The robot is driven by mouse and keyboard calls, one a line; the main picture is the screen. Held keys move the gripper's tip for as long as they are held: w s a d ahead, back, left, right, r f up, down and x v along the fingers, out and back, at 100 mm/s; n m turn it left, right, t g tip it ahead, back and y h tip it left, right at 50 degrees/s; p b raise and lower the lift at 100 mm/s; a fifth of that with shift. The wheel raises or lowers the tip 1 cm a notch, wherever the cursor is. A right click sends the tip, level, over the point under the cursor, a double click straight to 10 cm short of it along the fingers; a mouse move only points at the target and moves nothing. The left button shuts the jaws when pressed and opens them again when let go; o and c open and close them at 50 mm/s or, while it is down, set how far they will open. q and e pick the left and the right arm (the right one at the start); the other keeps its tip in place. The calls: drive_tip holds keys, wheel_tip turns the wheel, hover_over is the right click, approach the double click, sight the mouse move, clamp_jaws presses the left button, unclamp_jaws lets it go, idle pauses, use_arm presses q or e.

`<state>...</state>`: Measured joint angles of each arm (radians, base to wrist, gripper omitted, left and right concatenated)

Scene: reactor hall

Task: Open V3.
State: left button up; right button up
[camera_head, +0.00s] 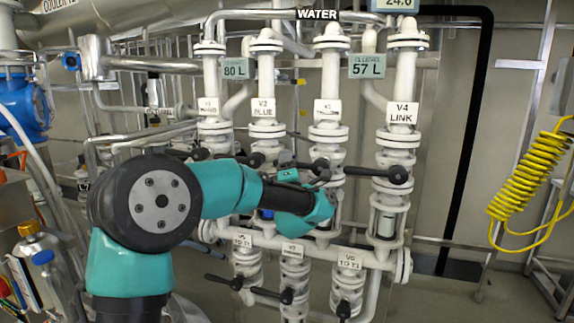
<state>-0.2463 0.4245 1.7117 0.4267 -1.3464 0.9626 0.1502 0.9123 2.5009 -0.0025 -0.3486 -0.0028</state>
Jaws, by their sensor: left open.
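The V3 column is the third white pipe from the left under the WATER sign, with a white label (327,110) whose text is too small to read surely. Its black lever (320,165) lies roughly crosswise below the label, reaching left. My left gripper (322,207) is in front of the lower part of this column, just below the lever. Its teal fingers are open and hold nothing that I can see. My forearm hides part of the V2 and V3 columns. I cannot tell whether a finger touches the pipe. My right gripper is out of view.
The V4 column (402,115) stands close on the right, its black lever (372,172) pointing left towards V3. The V2 column (264,109) is close on the left. Several smaller valves with black levers sit below. A yellow coiled hose (530,175) hangs at the right.

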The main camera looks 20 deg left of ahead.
use_arm(q)
clamp_jaws()
idle(0.3)
drive_tip(key=shift+d, duration=0.15)
